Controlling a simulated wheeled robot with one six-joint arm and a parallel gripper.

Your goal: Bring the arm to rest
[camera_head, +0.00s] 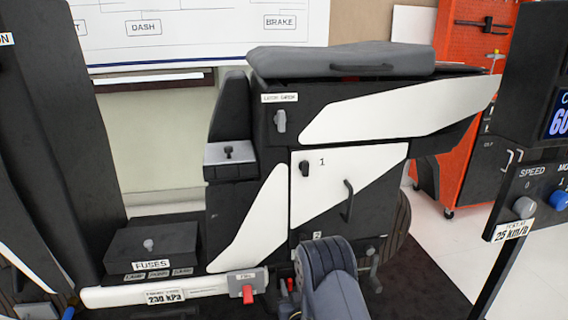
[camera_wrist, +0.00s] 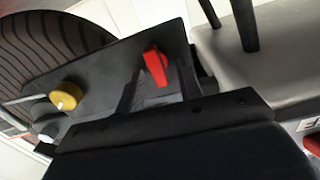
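A rounded grey link of my arm (camera_head: 330,275) rises at the bottom middle of the head view, in front of the lower part of the black and white vehicle body. My gripper is not clearly seen in the head view. In the wrist view two dark prongs reach in from the top edge, apart from each other, over a light grey surface. Nothing is seen held.
The vehicle body (camera_head: 345,125) has a door marked 1 and a grey seat (camera_head: 340,60). A FUSES box (camera_head: 150,252) is at left, and a SPEED panel (camera_head: 527,195) at right. The wrist view shows a red knob (camera_wrist: 156,66) and a yellow knob (camera_wrist: 67,95) close by.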

